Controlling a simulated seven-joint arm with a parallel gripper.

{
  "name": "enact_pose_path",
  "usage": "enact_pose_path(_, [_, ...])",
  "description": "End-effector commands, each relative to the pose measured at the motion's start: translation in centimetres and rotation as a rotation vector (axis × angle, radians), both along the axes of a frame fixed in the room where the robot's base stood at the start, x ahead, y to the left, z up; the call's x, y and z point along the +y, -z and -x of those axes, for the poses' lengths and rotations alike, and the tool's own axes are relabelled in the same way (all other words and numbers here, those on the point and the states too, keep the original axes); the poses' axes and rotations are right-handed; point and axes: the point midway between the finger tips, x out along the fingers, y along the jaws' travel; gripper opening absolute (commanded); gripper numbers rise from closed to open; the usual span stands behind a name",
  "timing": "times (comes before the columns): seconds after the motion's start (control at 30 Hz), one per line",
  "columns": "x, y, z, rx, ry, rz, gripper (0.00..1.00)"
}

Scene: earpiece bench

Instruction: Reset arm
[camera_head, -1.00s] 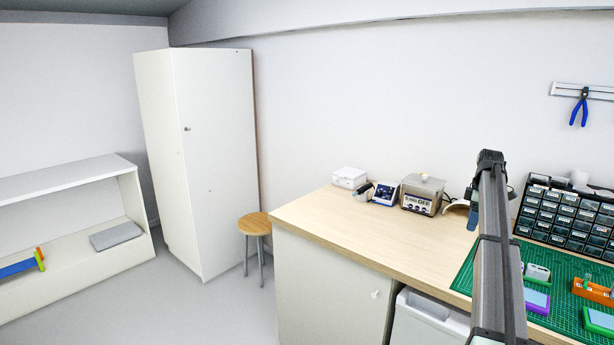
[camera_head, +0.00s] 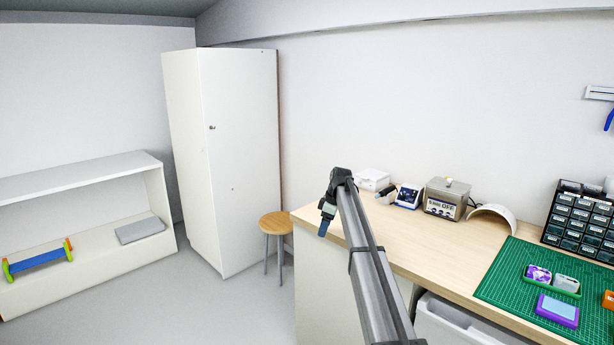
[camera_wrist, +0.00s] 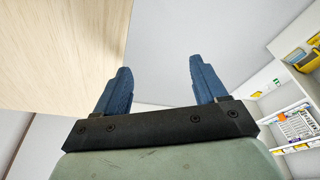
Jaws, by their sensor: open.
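My gripper (camera_wrist: 162,85) shows in the wrist view with its two blue fingers spread apart and nothing between them. In the head view my gripper (camera_head: 325,221) hangs at the end of my outstretched arm, in front of the left end of the wooden bench (camera_head: 345,218). Its fingers point downward there and look apart from the bench. The wrist view shows the bench's wooden surface (camera_wrist: 60,45) at upper left, beside the fingers.
A round wooden stool (camera_head: 276,223) stands left of the bench, near a tall white cabinet (camera_head: 240,160). An ultrasonic cleaner (camera_head: 445,199) and small devices line the bench's back. A green mat (camera_head: 510,285) lies at right, holding trays. Floor (camera_head: 200,290) is open at left.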

Motion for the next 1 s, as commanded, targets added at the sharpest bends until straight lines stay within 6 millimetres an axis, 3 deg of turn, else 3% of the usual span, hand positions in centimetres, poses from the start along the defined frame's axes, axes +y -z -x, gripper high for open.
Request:
enact_pose_path(0.03, [2.1,1.6,0.6,0.011,-0.003,-0.004,0.71])
enact_pose_path(0.1, [3.5,4.2,1.8,0.032,0.016,-0.006,0.71])
enact_pose_path(0.23, [3.5,9.5,4.4,0.078,0.078,0.003,0.71])
enact_pose_path(0.37, [2.3,15.3,7.8,0.131,0.155,0.022,0.71])
enact_pose_path(0.6, [0.0,25.8,15.4,0.235,0.313,0.065,0.71])
enact_pose_path(0.8, [-1.9,33.4,22.6,0.315,0.441,0.108,0.71])
enact_pose_path(1.0, [-3.6,39.6,30.4,0.391,0.566,0.157,0.71])
